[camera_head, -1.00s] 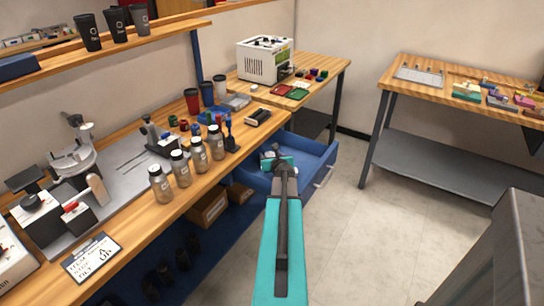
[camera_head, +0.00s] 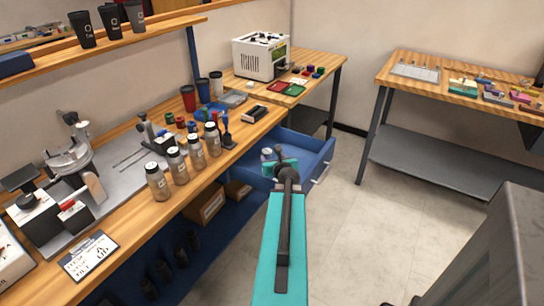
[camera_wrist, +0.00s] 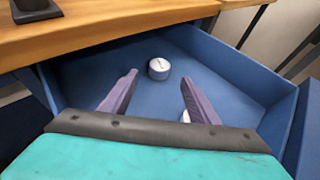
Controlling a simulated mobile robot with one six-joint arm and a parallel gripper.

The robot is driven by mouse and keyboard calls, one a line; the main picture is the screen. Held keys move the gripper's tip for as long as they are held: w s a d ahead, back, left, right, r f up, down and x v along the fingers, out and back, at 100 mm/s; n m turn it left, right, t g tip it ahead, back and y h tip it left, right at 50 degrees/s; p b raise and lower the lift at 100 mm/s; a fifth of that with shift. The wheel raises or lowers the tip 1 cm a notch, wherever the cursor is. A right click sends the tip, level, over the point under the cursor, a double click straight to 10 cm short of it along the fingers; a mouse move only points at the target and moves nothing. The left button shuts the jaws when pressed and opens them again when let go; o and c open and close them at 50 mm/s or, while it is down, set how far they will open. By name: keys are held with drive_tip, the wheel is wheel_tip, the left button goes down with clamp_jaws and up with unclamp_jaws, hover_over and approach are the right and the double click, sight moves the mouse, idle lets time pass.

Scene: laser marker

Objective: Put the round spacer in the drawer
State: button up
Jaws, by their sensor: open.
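The blue drawer (camera_head: 312,163) stands pulled open under the workbench; its side wall also shows in the wrist view (camera_wrist: 245,68). A short round grey-white piece (camera_wrist: 159,69), which looks like the round spacer, lies on the drawer floor toward the back. It also shows small in the head view (camera_head: 267,154). My gripper (camera_wrist: 158,78) is open, with its two purple-grey fingers apart and nothing between them. The fingers point down into the drawer, on the near side of the round piece. A second whitish thing (camera_wrist: 186,116) is mostly hidden behind the right finger.
The workbench (camera_head: 105,180) above the drawer holds several jars (camera_head: 177,165), cups (camera_head: 188,98) and a grey fixture plate. A side table (camera_head: 475,75) with coloured parts stands at the back right. The floor (camera_head: 375,205) to the right of the drawer is clear.

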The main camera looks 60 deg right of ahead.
drive_tip(key=shift+v, duration=1.4)
drive_tip(key=shift+d, duration=0.15)
